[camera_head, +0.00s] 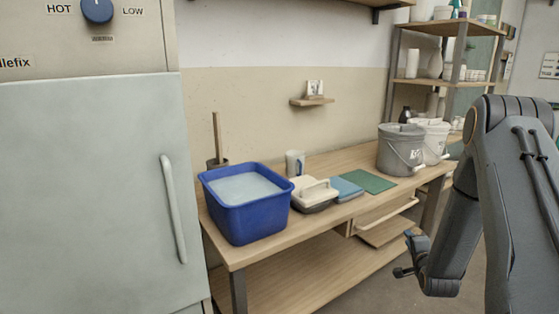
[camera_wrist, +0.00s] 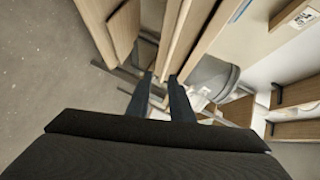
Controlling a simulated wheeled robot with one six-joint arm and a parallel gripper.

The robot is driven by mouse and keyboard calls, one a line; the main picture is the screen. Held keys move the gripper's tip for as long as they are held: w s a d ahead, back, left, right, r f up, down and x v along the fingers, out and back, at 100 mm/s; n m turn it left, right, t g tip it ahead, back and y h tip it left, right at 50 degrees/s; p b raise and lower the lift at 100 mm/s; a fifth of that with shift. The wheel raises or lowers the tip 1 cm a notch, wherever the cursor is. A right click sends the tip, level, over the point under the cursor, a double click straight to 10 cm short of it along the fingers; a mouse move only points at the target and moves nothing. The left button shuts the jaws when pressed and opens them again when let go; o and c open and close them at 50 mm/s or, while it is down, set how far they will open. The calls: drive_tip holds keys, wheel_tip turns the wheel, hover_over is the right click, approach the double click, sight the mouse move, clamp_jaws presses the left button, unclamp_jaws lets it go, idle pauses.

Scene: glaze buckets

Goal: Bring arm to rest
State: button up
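My gripper (camera_head: 405,254) hangs at the lower right in the head view, in front of the bench's right part and apart from it. My dark arm bends down to it from the right edge. In the wrist view, the two dark fingers of my gripper (camera_wrist: 160,78) stand apart with nothing between them. The wooden workbench (camera_head: 262,252) shows tilted in the wrist view.
A blue tub (camera_head: 240,229) of pale liquid stands at the bench's left. A grey bucket (camera_head: 398,158) and a white bucket (camera_head: 437,137) stand at its right end. A partly open drawer (camera_head: 386,217) juts out near my gripper. A shelf rack (camera_head: 428,82) stands behind.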

drive_tip(key=s+a+r+n+g+y, duration=0.1)
drive_tip(key=s+a+r+n+g, duration=0.4)
drive_tip(key=a, duration=0.6)
drive_tip(key=s+a+r+n+g+y, duration=0.2)
drive_tip(key=s+a+r+n, duration=0.4)
drive_tip(key=a, duration=0.4)
drive_tip(key=s+a+r+n+g, duration=0.3)
drive_tip(key=s+a, duration=0.1)
drive_tip(key=s, duration=0.6)
drive_tip(key=s+a+r+n+g, duration=0.2)
drive_tip(key=s+a+r+n, duration=0.15)
drive_tip(key=s, duration=0.65)
drive_tip(key=s+a+r+n+g, duration=0.25)
drive_tip(key=s+a, duration=0.25)
drive_tip(key=s, duration=0.6)
drive_tip(key=d+r+m+p, duration=0.2)
drive_tip(key=d+r+p, duration=0.6)
drive_tip(key=p, duration=0.7)
drive_tip(key=shift+w+m+p, duration=0.3)
drive_tip(key=shift+p, duration=0.05)
